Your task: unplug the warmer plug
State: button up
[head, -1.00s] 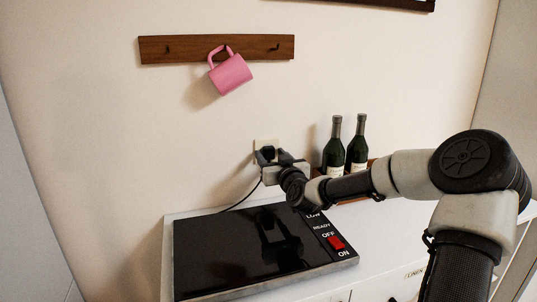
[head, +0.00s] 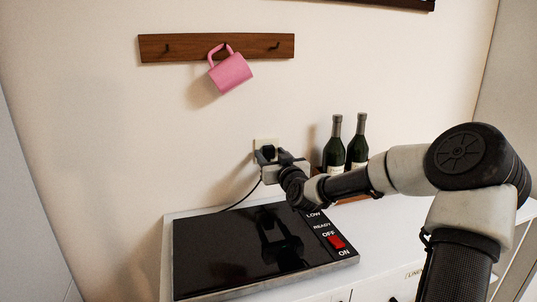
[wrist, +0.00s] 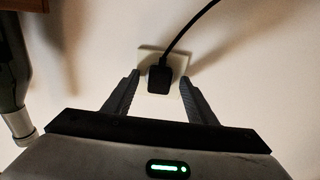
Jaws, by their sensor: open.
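The warmer plug (wrist: 159,79) is a black block seated in a pale wall outlet (wrist: 177,62), with a black cord running from it. In the head view the plug (head: 268,152) sits on the outlet (head: 262,143) above the warmer, partly hidden by my gripper. My gripper (wrist: 160,92) is open, with one finger on each side of the plug and visible gaps between. My gripper (head: 268,157) is close to the wall in the head view. The warmer (head: 225,252) is a black flat plate with a red switch (head: 337,242) near OFF and ON labels.
Two dark bottles (head: 334,150) stand right of my gripper, and one bottle (wrist: 12,75) shows at the left of the wrist view. A pink mug (head: 230,73) hangs from a wooden rack (head: 190,48) above. The white counter (head: 385,232) is clear on the right.

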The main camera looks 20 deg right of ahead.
grip_shut()
jog(key=s, duration=0.6)
jog(key=shift+p, duration=0.3)
dwell(0.9)
